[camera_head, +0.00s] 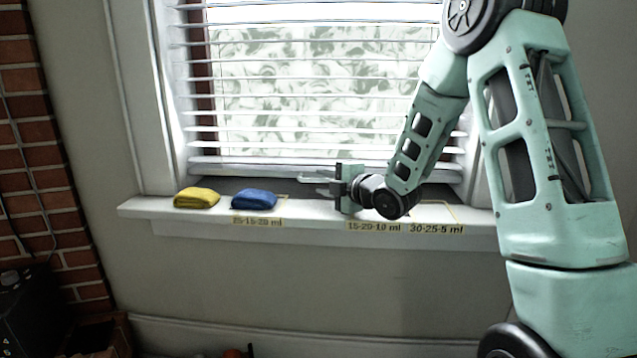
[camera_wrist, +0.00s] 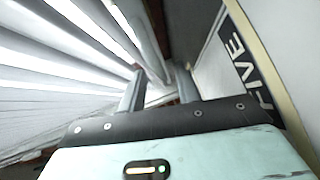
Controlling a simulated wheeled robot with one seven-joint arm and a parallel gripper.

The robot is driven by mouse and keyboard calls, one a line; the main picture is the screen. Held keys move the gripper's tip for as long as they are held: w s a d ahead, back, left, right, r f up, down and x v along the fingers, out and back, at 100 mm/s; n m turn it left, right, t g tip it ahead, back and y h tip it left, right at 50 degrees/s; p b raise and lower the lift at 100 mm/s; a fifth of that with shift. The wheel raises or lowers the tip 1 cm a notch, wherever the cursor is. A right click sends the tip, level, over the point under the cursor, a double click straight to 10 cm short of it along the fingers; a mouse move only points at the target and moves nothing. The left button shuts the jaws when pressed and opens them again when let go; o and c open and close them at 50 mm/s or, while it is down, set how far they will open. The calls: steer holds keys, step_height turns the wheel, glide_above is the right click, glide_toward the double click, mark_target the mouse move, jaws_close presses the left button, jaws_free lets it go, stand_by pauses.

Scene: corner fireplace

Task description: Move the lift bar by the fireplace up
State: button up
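White window blinds (camera_head: 300,75) hang lowered over the window. Their thick bottom rail, which looks like the lift bar (camera_head: 235,165), lies just above the sill. My gripper (camera_head: 318,182) points left, close to the rail near its middle and low over the sill. In the wrist view my gripper's fingers (camera_wrist: 159,78) stand apart with a gap between them. A white rail (camera_wrist: 143,38) runs down toward that gap, beyond the slats on the left. I cannot tell whether it lies between the fingers or touches them.
A yellow cloth (camera_head: 197,198) and a blue cloth (camera_head: 254,199) lie on the white window sill (camera_head: 150,208), left of my gripper. Yellow labels mark the sill's front edge. A brick wall (camera_head: 40,155) stands at the far left, with a dark object (camera_head: 27,310) below.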

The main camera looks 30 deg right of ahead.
steer(key=shift+w+a+f, duration=0.1)
steer(key=shift+w+a, duration=0.05)
steer(key=shift+w, duration=0.55)
steer(key=shift+w+a+f, duration=0.1)
steer(key=shift+w, duration=0.6)
jaws_close()
steer(key=shift+r, duration=0.15)
